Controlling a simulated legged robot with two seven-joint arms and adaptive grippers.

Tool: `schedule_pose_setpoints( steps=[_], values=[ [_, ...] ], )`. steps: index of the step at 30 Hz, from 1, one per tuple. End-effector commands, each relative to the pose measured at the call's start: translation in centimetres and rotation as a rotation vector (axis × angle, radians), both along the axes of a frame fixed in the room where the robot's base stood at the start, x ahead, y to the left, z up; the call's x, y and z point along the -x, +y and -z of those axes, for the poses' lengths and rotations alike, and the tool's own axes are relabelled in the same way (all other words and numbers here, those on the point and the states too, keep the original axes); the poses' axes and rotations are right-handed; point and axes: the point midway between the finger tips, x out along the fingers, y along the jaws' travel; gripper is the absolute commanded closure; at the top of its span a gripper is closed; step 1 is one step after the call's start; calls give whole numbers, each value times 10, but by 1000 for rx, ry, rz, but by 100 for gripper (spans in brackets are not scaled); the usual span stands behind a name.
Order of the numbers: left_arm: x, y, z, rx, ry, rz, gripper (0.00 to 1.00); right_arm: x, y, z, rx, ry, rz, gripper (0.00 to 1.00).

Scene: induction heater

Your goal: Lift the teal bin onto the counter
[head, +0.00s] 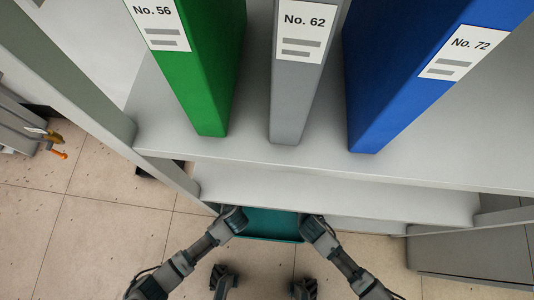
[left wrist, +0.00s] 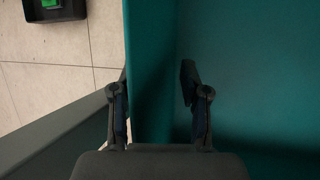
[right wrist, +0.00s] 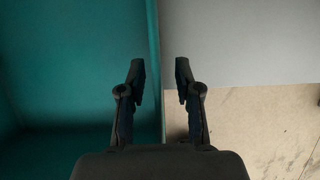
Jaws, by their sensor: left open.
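The teal bin (head: 268,224) is low down, partly hidden under the pale shelf edge in the head view. My left gripper (head: 236,214) is at its left side. In the left wrist view, its open fingers (left wrist: 155,85) straddle the bin's side wall (left wrist: 150,60), one inside the bin and one outside, partly hidden by the wall. My right gripper (head: 307,222) is at the bin's right side. In the right wrist view, its fingers (right wrist: 160,75) are apart, on either side of the bin's right wall (right wrist: 153,40). I cannot make out which surface is the counter.
Green (head: 205,70), grey (head: 298,95) and blue (head: 400,90) binders stand on a pale upper shelf (head: 250,160). A lower pale ledge (head: 330,195) overhangs the bin. A grey cabinet (head: 475,258) stands at right. Tiled floor (head: 110,225) is clear at left.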

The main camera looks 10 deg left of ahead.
Motion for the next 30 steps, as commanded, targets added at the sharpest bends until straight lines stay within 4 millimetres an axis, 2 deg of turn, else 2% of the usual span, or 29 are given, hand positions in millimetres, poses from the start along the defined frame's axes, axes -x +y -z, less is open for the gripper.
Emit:
schedule_pose_setpoints(
  steps=[4,8,9,10,23,26,30],
  values=[
    [1,0,2,1,3,0,54,1,0,2,0,3,0,67],
    [1,0,2,1,3,0,87,1,0,2,0,3,0,99],
    [1,0,2,1,3,0,97,1,0,2,0,3,0,100],
    [2,0,2,1,3,0,100,1,0,2,-1,3,0,100],
    [1,0,1,-4,4,2,100,0,2,-1,-4,-1,1,100],
    [-3,1,-8,-5,-7,2,100,-5,2,-10,-5,-12,0,100],
    [-14,1,-33,-5,-37,1,100,-16,2,-36,-5,-45,1,100]
  ],
)
